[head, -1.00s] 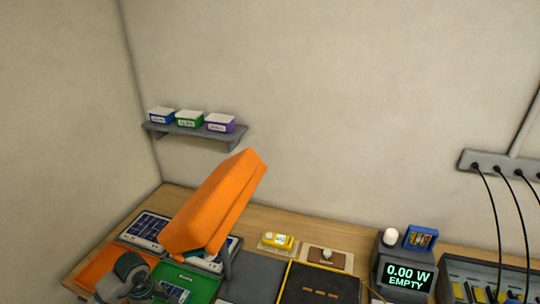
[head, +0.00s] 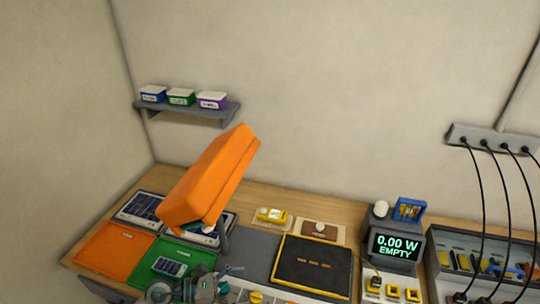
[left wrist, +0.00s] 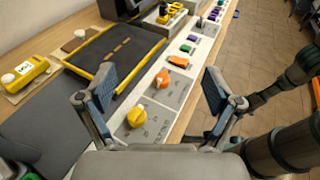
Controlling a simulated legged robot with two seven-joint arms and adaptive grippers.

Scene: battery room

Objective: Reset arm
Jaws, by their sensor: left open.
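My left gripper (head: 207,288) is at the bottom edge of the head view, in front of the green mat (head: 185,259) and partly cut off. In the left wrist view it shows as two parted fingers (left wrist: 158,88) with nothing between them. The gripper appears apart from both. My right gripper is not seen; a dark arm stands at the right of the left wrist view.
A large tilted orange box-like body (head: 208,180) stands above the solar panels at left. A black yellow-edged mat (head: 312,265), a meter reading 0.00 W EMPTY (head: 396,248) and a grey tray (head: 480,262) lie rightward. A shelf (head: 190,108) holds three small boxes.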

